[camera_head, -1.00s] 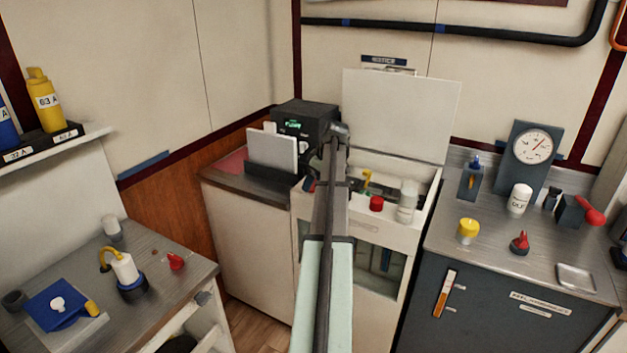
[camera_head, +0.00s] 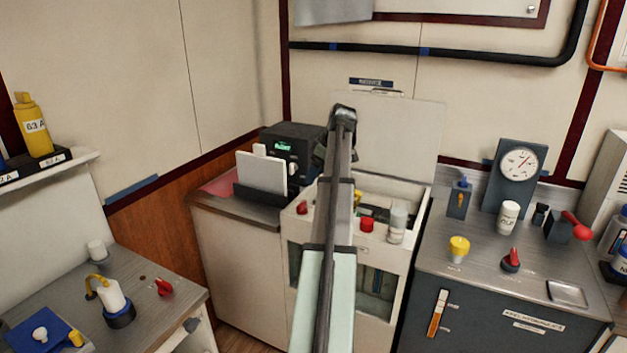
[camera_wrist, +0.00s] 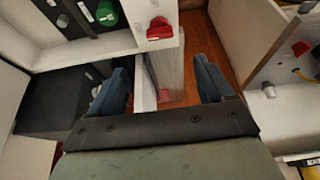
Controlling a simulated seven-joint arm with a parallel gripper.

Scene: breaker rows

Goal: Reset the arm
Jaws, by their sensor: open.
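My gripper (camera_wrist: 163,86) is open in the wrist view, with its two blue fingers wide apart and nothing held between them. Below the fingers I see the edge of a white cabinet and the brown floor. In the head view my arm reaches up and away in front of an open white cabinet (camera_head: 394,259). The arm's dark end is above the cabinet, in front of its raised lid (camera_head: 395,135). The gripper's fingers are mostly hidden behind the arm in that view.
A black device (camera_head: 291,150) and a white card (camera_head: 262,173) stand left of the cabinet. Red knobs (camera_head: 367,225) and a clear jar (camera_head: 397,224) are at its top. A counter with a gauge (camera_head: 519,163) is right; a bench with a bottle (camera_head: 113,296) is left.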

